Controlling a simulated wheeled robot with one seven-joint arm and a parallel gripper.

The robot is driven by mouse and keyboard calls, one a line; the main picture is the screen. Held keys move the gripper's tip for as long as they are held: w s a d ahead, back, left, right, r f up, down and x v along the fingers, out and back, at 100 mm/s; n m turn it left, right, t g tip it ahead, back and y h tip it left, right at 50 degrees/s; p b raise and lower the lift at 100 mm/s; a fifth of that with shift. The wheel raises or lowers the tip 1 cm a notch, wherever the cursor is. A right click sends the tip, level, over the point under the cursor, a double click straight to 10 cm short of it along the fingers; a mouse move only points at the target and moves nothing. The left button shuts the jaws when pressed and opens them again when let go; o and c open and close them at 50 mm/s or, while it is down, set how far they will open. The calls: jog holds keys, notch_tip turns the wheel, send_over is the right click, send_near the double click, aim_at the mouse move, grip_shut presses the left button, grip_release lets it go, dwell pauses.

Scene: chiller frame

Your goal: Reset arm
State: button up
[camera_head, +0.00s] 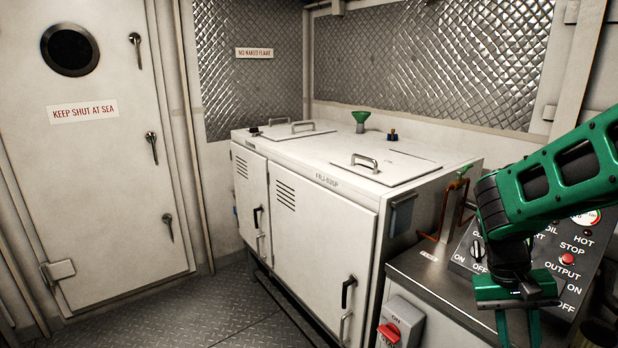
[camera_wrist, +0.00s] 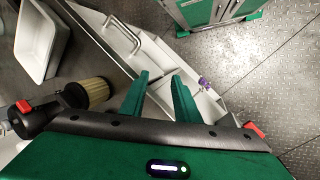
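My green arm (camera_head: 570,170) reaches in from the right edge in the head view, bent down at a dark joint. My gripper (camera_head: 517,332) hangs from it in front of the control panel (camera_head: 465,252), with its lower end near the bottom edge of the picture. In the wrist view my gripper (camera_wrist: 161,76) shows two green fingers standing apart, with nothing held between them. Behind the fingers lies a long white panel with handles (camera_wrist: 150,60). My arm hides part of the control panel.
A white cabinet (camera_head: 325,215) with lid handles and a green funnel (camera_head: 361,118) stands in the middle. A closed white door (camera_head: 100,180) is left. The wrist view shows a white tub (camera_wrist: 42,38) and a tan ribbed cylinder (camera_wrist: 88,93).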

jog(key=s+r+m+t+y, duration=0.1)
jog(key=s+r+t+y, duration=0.2)
jog(key=s, duration=0.8)
notch_tip(320, 180, up, 3)
jog(key=shift+s+d+f+m, duration=0.2)
jog(key=shift+s+d+m, duration=0.1)
jog(key=shift+m, duration=0.1)
jog(key=shift+w+f, duration=0.25)
jog(key=shift+w, duration=0.35)
